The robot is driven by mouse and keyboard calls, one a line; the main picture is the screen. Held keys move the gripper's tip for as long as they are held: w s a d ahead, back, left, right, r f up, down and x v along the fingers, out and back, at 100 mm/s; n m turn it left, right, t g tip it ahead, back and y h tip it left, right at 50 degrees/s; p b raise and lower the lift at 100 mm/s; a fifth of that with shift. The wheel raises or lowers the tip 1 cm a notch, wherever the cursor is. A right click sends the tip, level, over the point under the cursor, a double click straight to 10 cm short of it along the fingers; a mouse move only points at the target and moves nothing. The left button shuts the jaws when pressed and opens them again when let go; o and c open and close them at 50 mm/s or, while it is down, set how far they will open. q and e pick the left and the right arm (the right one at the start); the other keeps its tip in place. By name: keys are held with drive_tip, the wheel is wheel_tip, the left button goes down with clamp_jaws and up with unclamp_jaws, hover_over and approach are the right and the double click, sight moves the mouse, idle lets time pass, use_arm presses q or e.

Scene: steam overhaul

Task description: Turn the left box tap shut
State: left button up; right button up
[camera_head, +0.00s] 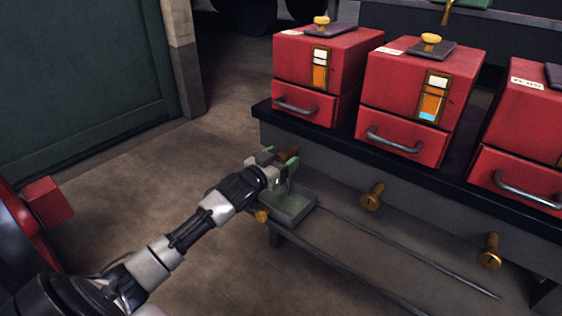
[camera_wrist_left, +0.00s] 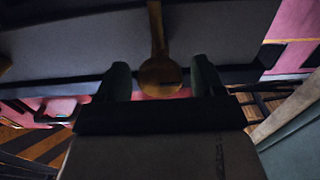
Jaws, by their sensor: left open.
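The left box tap (camera_head: 290,152) is a brass fitting on the dark bench front below the left red box (camera_head: 325,65). In the head view it is mostly hidden behind my left gripper (camera_head: 280,166). In the left wrist view the tap (camera_wrist_left: 160,76) shows as a round brass head with a stem, between the two dark green fingers of my left gripper (camera_wrist_left: 160,88). The fingers are open, one on each side of the head. I cannot tell whether they touch it. My right gripper is not in view.
Two more brass taps, a middle one (camera_head: 373,196) and a right one (camera_head: 490,251), stick out below the other red boxes. A shallow tray (camera_head: 300,216) sits on a low rail beneath my left gripper.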

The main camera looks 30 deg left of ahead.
use_arm(q)
drive_tip(key=shift+c, duration=0.4)
drive_tip(key=c, duration=0.8)
drive_tip(key=shift+r, duration=0.1)
